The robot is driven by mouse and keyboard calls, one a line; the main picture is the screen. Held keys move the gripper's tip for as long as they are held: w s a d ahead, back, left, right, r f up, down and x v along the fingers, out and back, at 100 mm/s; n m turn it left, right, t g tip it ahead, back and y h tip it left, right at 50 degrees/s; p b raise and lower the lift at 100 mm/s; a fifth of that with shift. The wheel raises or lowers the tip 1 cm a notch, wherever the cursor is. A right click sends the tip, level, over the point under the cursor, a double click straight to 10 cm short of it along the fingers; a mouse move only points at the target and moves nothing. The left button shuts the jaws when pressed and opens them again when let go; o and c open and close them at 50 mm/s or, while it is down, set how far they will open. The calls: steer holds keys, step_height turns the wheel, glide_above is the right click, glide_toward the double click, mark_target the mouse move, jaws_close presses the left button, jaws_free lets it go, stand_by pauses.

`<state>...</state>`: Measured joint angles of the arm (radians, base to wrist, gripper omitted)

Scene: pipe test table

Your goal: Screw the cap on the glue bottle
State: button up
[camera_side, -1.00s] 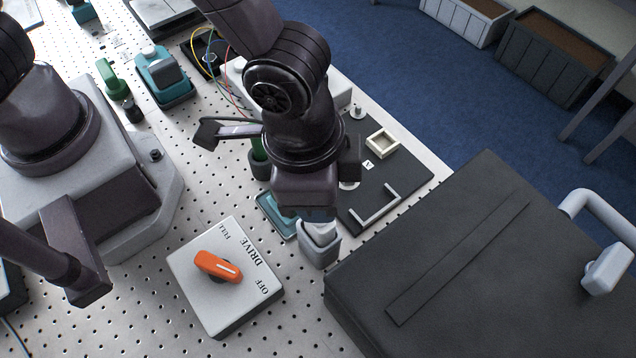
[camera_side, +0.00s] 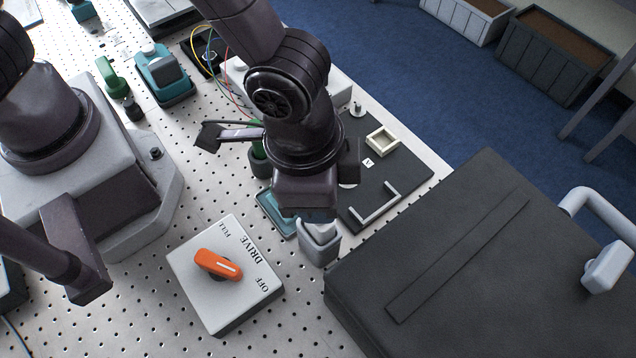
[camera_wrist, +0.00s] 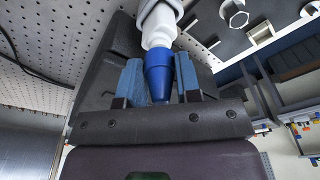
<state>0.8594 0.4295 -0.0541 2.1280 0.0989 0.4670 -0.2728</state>
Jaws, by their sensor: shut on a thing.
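In the wrist view a blue cone-shaped cap (camera_wrist: 159,76) sits between the two blue-padded fingers of my gripper (camera_wrist: 159,84), which is shut on it. The cap's wide end meets the white nozzle of the glue bottle (camera_wrist: 158,27); how far it is threaded I cannot tell. The bottle's body is mostly out of the wrist view. In the side view my gripper (camera_side: 318,240) points down between the drive switch box and the dark plate. There the cap and bottle are hidden or cannot be made out.
The white switch box (camera_side: 207,295) with its orange knob (camera_side: 217,265) stands close at the front left. A large black case (camera_side: 450,250) is close on the right. A dark plate (camera_side: 405,170) with small fixtures lies behind. Perforated table (camera_side: 130,290) is clear at front left.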

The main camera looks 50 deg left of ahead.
steer(key=shift+f, duration=0.65)
stand_by(1.1)
steer(key=shift+o, duration=1.4)
steer(key=c, duration=0.4)
steer(key=m, duration=0.3)
steer(key=shift+m, duration=0.8)
steer(key=m, duration=0.3)
steer(key=shift+g, duration=0.4)
steer(key=shift+m, duration=0.8)
